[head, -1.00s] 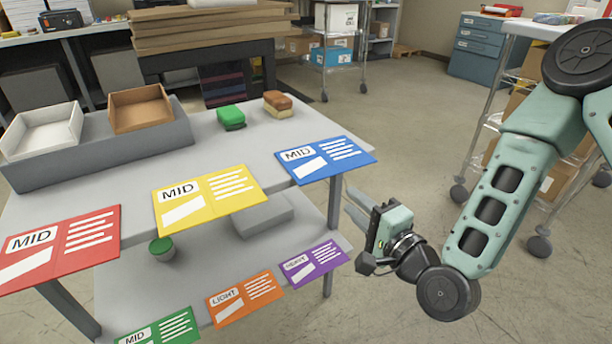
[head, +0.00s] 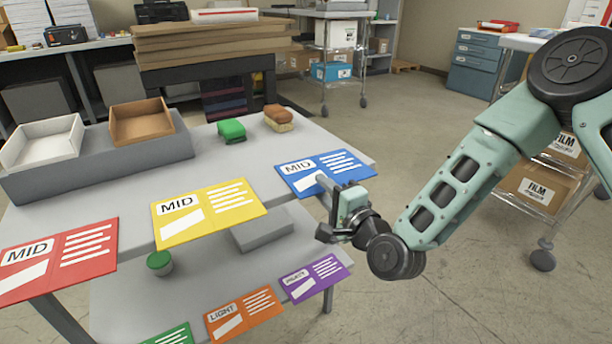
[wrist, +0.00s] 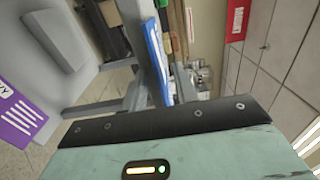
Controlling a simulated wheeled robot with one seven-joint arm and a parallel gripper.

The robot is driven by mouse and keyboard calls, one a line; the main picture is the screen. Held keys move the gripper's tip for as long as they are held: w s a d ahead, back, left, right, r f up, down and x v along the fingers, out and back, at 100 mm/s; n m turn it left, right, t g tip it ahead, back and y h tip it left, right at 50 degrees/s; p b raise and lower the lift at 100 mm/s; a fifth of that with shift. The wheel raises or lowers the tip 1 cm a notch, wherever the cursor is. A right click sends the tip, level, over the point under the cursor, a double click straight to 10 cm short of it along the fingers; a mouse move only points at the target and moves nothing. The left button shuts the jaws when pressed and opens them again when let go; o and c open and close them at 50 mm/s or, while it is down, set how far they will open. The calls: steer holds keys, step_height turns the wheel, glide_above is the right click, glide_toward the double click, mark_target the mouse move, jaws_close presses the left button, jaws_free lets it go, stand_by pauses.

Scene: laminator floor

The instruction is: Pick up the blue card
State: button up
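The blue card (head: 343,167), marked MID, lies flat at the right end of the upper shelf's front edge and juts out over it. In the wrist view the blue card (wrist: 156,62) shows nearly edge-on near the fingers. My gripper (head: 326,187) is at the card's front edge, its fingers pointing toward the shelf. One finger covers part of the card's front in the head view; the other is largely hidden. The gripper looks open, and I cannot tell whether it touches the card.
A yellow card (head: 210,212) and a red card (head: 58,259) lie along the same edge. Orange (head: 244,308) and purple (head: 314,278) cards line the lower shelf. Behind the blue card are a green block (head: 231,130) and a brown-topped block (head: 279,118).

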jaws_close()
